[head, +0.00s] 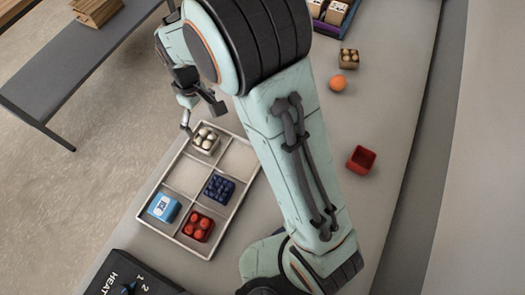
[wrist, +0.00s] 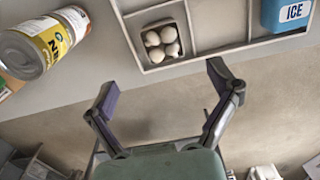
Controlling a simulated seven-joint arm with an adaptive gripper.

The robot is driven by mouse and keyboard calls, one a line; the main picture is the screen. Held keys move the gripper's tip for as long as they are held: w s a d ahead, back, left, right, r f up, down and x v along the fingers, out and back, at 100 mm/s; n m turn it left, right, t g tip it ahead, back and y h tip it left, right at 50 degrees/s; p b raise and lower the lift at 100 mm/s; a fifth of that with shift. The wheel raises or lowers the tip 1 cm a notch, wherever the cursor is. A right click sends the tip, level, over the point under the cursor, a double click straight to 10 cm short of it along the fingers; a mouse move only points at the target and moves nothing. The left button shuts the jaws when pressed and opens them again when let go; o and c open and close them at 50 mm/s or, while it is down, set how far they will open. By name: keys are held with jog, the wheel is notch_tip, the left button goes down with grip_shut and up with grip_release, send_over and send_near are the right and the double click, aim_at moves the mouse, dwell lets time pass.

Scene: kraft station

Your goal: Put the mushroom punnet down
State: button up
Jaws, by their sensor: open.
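The mushroom punnet (head: 206,138), a small box of pale round mushrooms, sits in the back-left compartment of the white divided tray (head: 172,238). In the wrist view the punnet (wrist: 163,41) stands upright in a corner compartment. My gripper (head: 201,114) is just beyond the tray's back-left corner. In the wrist view my gripper (wrist: 163,88) has its fingers spread wide, with nothing between them. The punnet is ahead of the fingertips, apart from them.
Other compartments hold blueberries (head: 218,187), a blue ice box (head: 164,207) and red tomatoes (head: 198,227); two are empty. A yellow-labelled can (wrist: 44,45) lies left of the tray in the wrist view. An orange (head: 338,83), brown punnet (head: 349,58) and empty red punnet (head: 361,159) are to the right.

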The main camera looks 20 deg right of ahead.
jog(key=s+d+r+m, duration=0.4)
jog(key=s+d+r, duration=0.2)
jog(key=s+r, duration=0.25)
jog(key=s+d+r+m, duration=0.1)
jog(key=s+d, duration=0.1)
jog(key=s, duration=0.4)
jog(key=s+d+m, duration=0.1)
jog(key=s+m, duration=0.1)
jog(key=s, duration=0.5)
jog(key=shift+s+d+r+m+y, duration=0.25)
jog(key=shift+d+r+m+y, duration=0.05)
jog(key=shift+d+r+y, duration=0.1)
jog(key=shift+o, duration=1.1)
